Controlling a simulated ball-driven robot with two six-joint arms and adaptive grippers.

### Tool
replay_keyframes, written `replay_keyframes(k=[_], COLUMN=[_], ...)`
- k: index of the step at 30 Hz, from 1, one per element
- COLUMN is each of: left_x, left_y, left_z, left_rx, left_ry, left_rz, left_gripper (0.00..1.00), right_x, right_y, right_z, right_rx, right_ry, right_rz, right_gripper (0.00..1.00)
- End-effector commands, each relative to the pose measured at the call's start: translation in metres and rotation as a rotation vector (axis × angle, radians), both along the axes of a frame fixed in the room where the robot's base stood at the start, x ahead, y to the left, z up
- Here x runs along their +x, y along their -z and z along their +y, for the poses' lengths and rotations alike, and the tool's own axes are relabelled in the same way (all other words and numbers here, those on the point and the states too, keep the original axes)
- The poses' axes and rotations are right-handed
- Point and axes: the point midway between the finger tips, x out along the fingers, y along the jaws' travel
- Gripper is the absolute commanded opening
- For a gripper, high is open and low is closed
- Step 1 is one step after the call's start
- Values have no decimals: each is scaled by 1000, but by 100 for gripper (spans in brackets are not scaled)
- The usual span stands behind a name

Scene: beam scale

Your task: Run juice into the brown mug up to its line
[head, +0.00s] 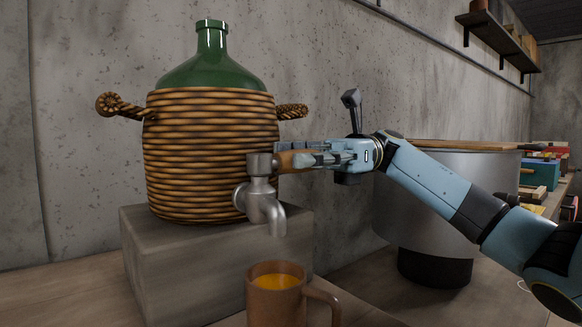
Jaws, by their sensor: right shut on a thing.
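A green glass jug in a wicker casing (211,155) stands on a grey block. A metal tap (260,197) sticks out low on its right side, with its spout pointing down. The brown mug (272,307) stands upright below the spout, its handle to the right. Orange juice (275,281) shows inside it near the rim; I cannot make out the line. I see no stream between spout and mug. My right gripper (305,160) is shut on the tap's brown wooden handle (288,162), which points right. My left gripper is not in view.
The grey block (210,265) stands on a wooden table (60,298). A large metal pot (400,210) is behind my right arm. Books and boxes (540,172) lie at the far right, and a shelf (498,38) is on the wall.

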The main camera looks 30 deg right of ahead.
Motion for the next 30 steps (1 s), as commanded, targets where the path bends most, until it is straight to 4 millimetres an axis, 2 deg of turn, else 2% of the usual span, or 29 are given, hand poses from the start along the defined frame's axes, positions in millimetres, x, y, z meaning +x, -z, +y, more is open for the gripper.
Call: replay_keyframes(k=[8, 9, 14, 23, 26, 30], left_x=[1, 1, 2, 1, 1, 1], left_y=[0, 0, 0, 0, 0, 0], left_z=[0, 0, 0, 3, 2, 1], left_rx=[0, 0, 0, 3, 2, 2], left_ry=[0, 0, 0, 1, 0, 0], left_rz=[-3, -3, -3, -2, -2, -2], left_gripper=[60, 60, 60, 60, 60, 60], right_x=[0, 0, 0, 0, 2, 4], right_y=[0, 0, 0, 0, 0, -1], right_z=[0, 0, 0, -2, -13, -41], right_rx=[-1, -1, 0, -1, -1, -1], right_ry=[1, 1, 1, 1, 2, 4], right_rz=[0, 0, -1, 0, 1, 1], right_gripper=[0, 34, 53, 53, 53, 53])
